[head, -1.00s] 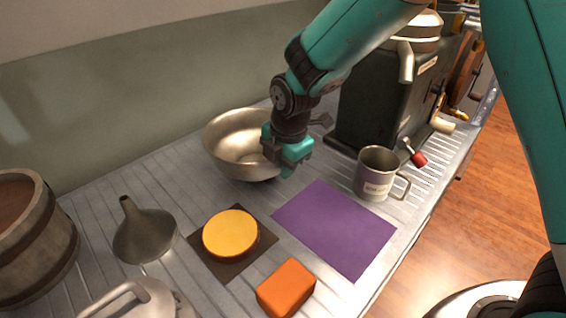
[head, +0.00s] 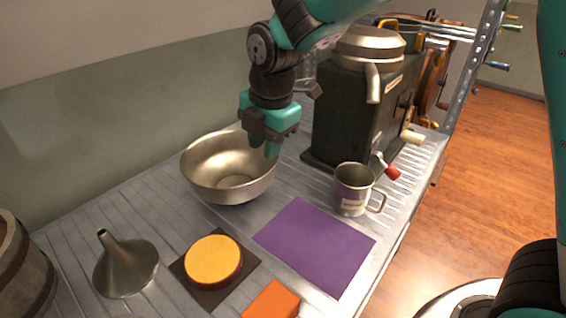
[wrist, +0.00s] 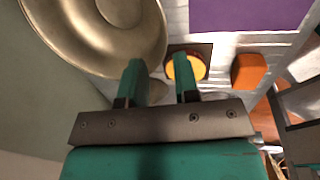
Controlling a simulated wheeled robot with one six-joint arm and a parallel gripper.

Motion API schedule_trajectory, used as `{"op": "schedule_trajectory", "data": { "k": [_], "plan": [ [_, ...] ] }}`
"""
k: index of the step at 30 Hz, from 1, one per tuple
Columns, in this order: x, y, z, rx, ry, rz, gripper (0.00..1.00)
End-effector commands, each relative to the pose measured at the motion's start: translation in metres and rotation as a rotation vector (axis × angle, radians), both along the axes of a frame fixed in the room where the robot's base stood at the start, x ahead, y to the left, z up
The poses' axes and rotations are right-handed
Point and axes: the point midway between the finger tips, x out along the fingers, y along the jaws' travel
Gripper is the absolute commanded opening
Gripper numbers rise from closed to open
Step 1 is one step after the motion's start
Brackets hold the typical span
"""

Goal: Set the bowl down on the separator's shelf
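The wide metal bowl (head: 205,178) stands upright and empty on the ridged metal shelf (head: 165,205), left of the separator. The separator (head: 345,115) is a dark boxy machine with a metal top and spout. My gripper (head: 262,145) is just above the bowl's right rim, with its fingertips close to that rim. In the wrist view its two fingers (wrist: 161,70) are apart with nothing visible clamped between them. The bowl (wrist: 90,35) fills the upper left there, partly behind the left finger. Whether a fingertip still touches the rim is unclear.
A purple mat (head: 315,245) and a metal mug (head: 350,190) lie to the bowl's right. A yellow round (head: 213,260) on a dark square, an orange block (head: 270,302), a funnel (head: 125,268) and a barrel (head: 22,270) are nearer. A wall runs behind.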

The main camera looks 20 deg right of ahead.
Motion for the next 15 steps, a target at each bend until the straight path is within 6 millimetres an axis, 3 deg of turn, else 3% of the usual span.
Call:
{"op": "schedule_trajectory", "data": {
  "k": [4, 7, 15],
  "plan": [
    [-0.009, -0.003, 0.005, 0.019, 0.013, -0.058, 0.29],
    [-0.032, -0.01, 0.017, 0.072, 0.046, -0.222, 0.29],
    [-0.145, -0.033, 0.045, 0.264, 0.269, -0.968, 0.29]
  ]
}}
